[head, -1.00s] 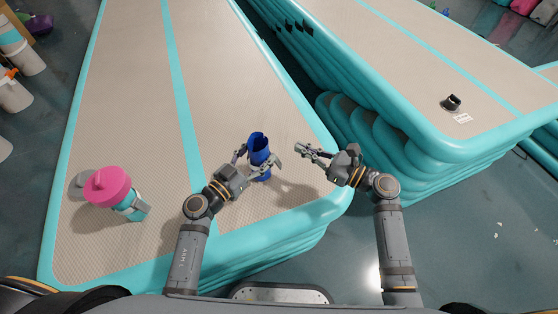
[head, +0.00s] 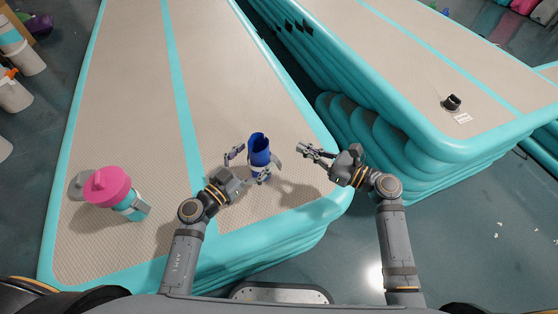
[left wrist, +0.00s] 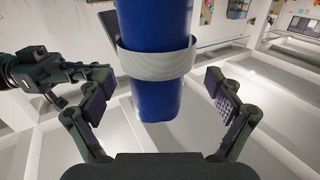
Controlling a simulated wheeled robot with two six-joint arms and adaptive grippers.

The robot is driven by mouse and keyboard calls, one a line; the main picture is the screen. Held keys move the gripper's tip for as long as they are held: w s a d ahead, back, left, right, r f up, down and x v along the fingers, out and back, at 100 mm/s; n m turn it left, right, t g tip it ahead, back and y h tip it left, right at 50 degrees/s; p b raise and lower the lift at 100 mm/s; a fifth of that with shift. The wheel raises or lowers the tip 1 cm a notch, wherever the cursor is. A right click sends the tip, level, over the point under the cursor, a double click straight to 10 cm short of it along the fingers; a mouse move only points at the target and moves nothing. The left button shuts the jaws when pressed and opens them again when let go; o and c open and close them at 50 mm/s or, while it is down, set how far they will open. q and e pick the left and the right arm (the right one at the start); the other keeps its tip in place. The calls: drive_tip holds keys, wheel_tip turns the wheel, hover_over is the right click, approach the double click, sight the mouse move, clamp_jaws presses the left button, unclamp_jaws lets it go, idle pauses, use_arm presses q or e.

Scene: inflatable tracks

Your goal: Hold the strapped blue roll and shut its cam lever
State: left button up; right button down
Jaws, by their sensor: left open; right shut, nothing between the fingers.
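The blue roll (head: 259,151) stands upright on the beige mat near its front right edge. A pale grey strap (left wrist: 158,61) wraps around it in the left wrist view, with a dark flat piece (left wrist: 128,57) at its left side; I cannot tell whether this is the cam lever or how it is set. My left gripper (head: 257,159) is open, its fingers on either side of the roll, with gaps showing in the left wrist view. My right gripper (head: 300,149) is shut and empty, to the right of the roll and apart from it.
The teal-edged mat (head: 120,90) has clear space behind the roll. A second raised mat (head: 400,70) stands at the right with a small black piece (head: 452,102) on it.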

use_arm(q)
drive_tip(key=v, duration=1)
drive_tip(key=shift+s+a, duration=0.15)
drive_tip(key=shift+s, duration=0.1)
